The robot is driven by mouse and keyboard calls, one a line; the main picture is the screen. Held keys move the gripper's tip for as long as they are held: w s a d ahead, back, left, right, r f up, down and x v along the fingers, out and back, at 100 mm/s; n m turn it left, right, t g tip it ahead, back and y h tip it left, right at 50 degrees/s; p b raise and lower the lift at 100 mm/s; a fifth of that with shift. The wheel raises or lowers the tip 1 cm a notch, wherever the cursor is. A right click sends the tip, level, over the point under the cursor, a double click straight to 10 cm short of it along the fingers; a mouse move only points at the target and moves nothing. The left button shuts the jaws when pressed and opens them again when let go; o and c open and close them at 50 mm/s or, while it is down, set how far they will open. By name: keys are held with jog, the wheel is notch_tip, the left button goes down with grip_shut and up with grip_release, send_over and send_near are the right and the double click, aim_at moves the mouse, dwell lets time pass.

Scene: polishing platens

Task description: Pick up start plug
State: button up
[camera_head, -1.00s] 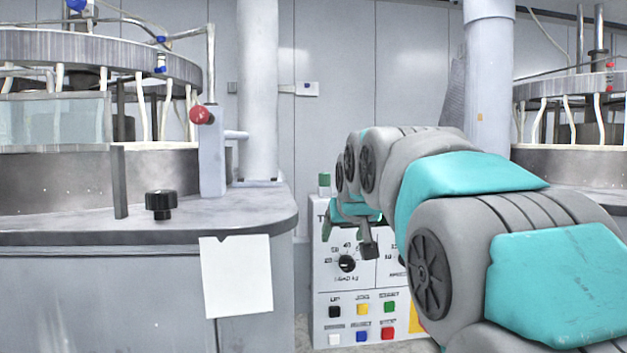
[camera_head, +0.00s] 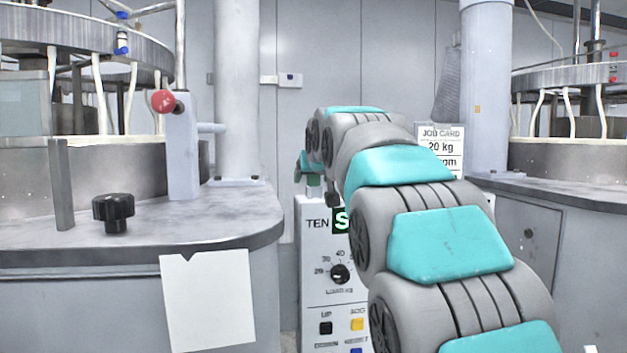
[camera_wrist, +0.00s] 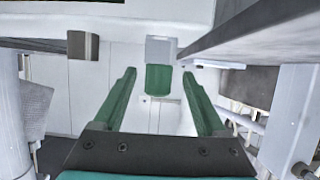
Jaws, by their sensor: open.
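The start plug, a green block with a pale grey base, stands on the white control box (camera_head: 314,290). In the wrist view the green plug (camera_wrist: 158,79) lies in line with the gap between the fingertips, its grey part touching the box edge (camera_wrist: 120,22). My gripper (camera_wrist: 158,73) is open, with one green finger on each side and clear space between each finger and the plug. In the head view the gripper is small, at the far end of my arm above the box, and the green plug (camera_head: 313,180) shows beside it. My arm hides the box's right part.
A grey polishing bench (camera_head: 200,215) with a black knob (camera_head: 113,212) and a red ball-ended lever (camera_head: 164,102) stands on the left. Another machine (camera_head: 560,155) stands at right. A job card (camera_head: 441,140) shows behind my arm. A brownish block (camera_wrist: 83,46) sits beside the plug in the wrist view.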

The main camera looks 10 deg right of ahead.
aim_at(312, 180)
jog(key=shift+x, duration=1.9)
jog(key=shift+d, duration=0.1)
grip_shut()
